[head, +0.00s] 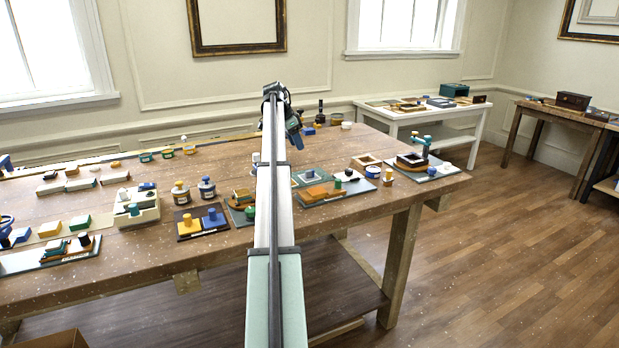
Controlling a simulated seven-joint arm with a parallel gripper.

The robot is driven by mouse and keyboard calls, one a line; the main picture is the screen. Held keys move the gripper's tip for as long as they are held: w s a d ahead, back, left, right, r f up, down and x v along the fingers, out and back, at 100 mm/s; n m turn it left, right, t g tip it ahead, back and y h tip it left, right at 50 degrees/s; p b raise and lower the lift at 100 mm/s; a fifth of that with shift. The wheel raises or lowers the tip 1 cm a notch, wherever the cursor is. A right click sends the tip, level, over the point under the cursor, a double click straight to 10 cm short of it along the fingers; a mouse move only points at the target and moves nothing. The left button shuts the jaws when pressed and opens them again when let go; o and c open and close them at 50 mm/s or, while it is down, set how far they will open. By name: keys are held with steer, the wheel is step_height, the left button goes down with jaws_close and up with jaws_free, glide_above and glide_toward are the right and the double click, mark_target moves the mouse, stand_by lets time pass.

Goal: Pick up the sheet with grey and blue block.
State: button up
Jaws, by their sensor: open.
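Several small sheets bearing blocks lie on the long wooden table (120,262); I cannot tell for sure which has the grey and blue block. A dark sheet (182,235) left of my arm carries a yellow block and a blue block (212,218). A teal-edged sheet (298,183) right of my arm carries a pale grey piece. My arm hides a strip of the table.
A long grey sheet (28,263) with teal and orange blocks lies at the front left. Two bottles (207,189) stand near the middle. White (432,122) and brown side tables stand behind.

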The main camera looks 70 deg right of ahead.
glide_above(309, 171)
steer(key=w+a, duration=0.1)
steer(key=w, duration=0.1)
steer(key=f, duration=0.8)
steer(key=shift+s, duration=0.2)
steer(key=shift+a+x, duration=0.2)
steer(key=shift+x, duration=2.35)
jaws_close()
